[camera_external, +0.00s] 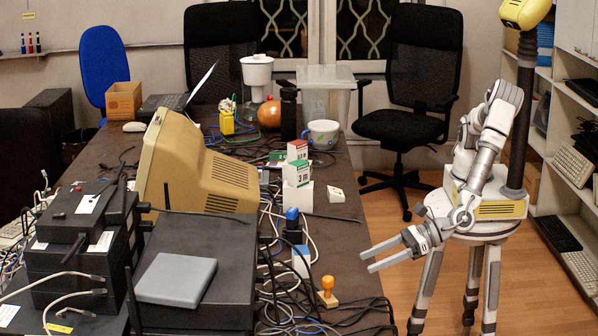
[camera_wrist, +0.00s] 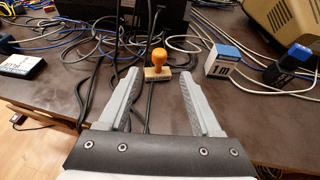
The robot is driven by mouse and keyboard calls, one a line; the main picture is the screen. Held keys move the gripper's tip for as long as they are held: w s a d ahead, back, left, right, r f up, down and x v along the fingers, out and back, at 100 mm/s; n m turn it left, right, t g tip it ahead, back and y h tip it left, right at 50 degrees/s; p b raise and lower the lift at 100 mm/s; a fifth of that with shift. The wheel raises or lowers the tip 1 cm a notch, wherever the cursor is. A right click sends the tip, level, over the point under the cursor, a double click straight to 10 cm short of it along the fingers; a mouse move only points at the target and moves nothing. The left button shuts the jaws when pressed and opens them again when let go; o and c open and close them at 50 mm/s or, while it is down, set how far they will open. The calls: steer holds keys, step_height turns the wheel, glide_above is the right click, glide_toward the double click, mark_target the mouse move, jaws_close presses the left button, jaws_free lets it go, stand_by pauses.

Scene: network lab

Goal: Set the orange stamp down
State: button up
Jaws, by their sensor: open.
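The orange stamp (camera_external: 327,290) stands upright on the brown table near its right edge, among black cables. It has a round orange handle on a light wooden base. In the wrist view the stamp (camera_wrist: 158,62) sits just beyond the fingertips, roughly centred between them and apart from both. My gripper (camera_external: 365,259) is open and empty; in the external view it reaches left over the table edge, a little right of the stamp and above it. In the wrist view both fingers of my gripper (camera_wrist: 159,78) are spread wide, with a black cable between them.
A white box with a blue top (camera_wrist: 222,60) and a dark blue-capped object (camera_wrist: 290,63) stand right of the stamp. Cables (camera_wrist: 92,100) cross the table around it. A black box (camera_external: 190,262) stands left of it. Bare table (camera_wrist: 240,115) shows right of my fingers.

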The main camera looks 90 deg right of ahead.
steer(key=w+d+r+m+g+h, duration=0.1)
steer(key=w+d+r+m+h, duration=0.2)
steer(key=d, duration=0.5)
steer(key=w+d+r+m+g+h, duration=0.1)
steer(key=w+d+r+m, duration=0.2)
steer(key=d+m, duration=0.35)
steer(key=w+d+r+m+g+h, duration=0.2)
steer(key=w+d+r+m, duration=0.15)
steer(key=d, duration=0.55)
steer(key=s+d+r+m+g, duration=0.1)
steer(key=s+d+r+m, duration=0.15)
steer(key=d, duration=0.35)
steer(key=s+d+r+m+g, duration=0.1)
steer(key=d+m, duration=0.3)
steer(key=d, duration=0.1)
steer(key=s+d+r+m+g, duration=0.1)
steer(key=s+d+r+m, duration=0.15)
steer(key=d, duration=0.35)
steer(key=s+d+r+m+y, duration=0.1)
steer(key=s+d+r+m, duration=0.1)
steer(key=s+d+m, duration=0.3)
steer(key=s+d+r+m+g+y, duration=0.1)
steer(key=s+d+r+m+y, duration=0.1)
steer(key=s+d+m, duration=0.4)
steer(key=s+m, duration=0.5)
steer(key=s, duration=0.2)
steer(key=shift+s+d+y, duration=0.25)
steer(key=shift+s+y, duration=0.05)
steer(key=shift+s, duration=0.1)
steer(key=shift+r, duration=0.2)
